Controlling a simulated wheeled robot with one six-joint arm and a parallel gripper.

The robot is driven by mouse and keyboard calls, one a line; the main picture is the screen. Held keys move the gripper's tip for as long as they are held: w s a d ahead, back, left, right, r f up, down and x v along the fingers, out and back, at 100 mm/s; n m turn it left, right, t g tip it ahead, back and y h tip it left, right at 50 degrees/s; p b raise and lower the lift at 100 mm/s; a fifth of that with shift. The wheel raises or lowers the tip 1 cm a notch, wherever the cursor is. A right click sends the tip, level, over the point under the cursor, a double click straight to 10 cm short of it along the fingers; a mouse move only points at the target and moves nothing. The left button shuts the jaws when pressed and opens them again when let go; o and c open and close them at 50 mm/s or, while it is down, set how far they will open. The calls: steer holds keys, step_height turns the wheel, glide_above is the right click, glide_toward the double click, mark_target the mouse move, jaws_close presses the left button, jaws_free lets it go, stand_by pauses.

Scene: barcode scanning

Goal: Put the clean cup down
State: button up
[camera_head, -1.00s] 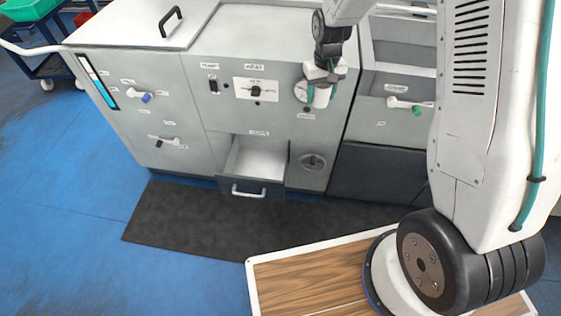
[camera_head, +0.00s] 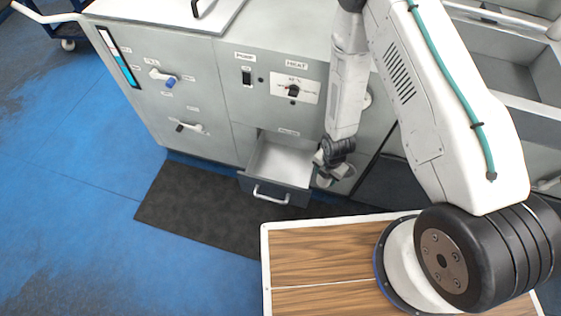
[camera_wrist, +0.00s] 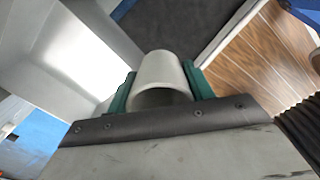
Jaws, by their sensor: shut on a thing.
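A white cup (camera_wrist: 160,72) is between the green fingers of my gripper (camera_wrist: 160,88) in the wrist view. The fingers are shut on its sides, and its open rim faces the wrist. In the head view my gripper (camera_head: 322,178) is low in front of the grey machine, at the right side of the open drawer (camera_head: 262,181). The cup is small and mostly hidden there. The drawer's pale inside (camera_wrist: 85,52) shows to the left of the cup in the wrist view.
The grey machine (camera_head: 215,120) carries a pump switch, a heat dial and valve handles. A dark mat (camera_head: 190,205) lies on the blue floor before it. My wood-topped base (camera_head: 320,255) is in front. A sink-like basin (camera_head: 490,65) is at the right.

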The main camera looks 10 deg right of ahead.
steer(key=w+a, duration=1.1)
steer(key=a, duration=0.4)
steer(key=f, duration=0.8)
steer(key=shift+s, duration=0.3)
steer(key=shift+f, duration=2.2)
steer(key=shift+d+f, duration=0.1)
steer(key=o, duration=1)
steer(key=shift+o, duration=0.2)
step_height(320, 180, up, 12)
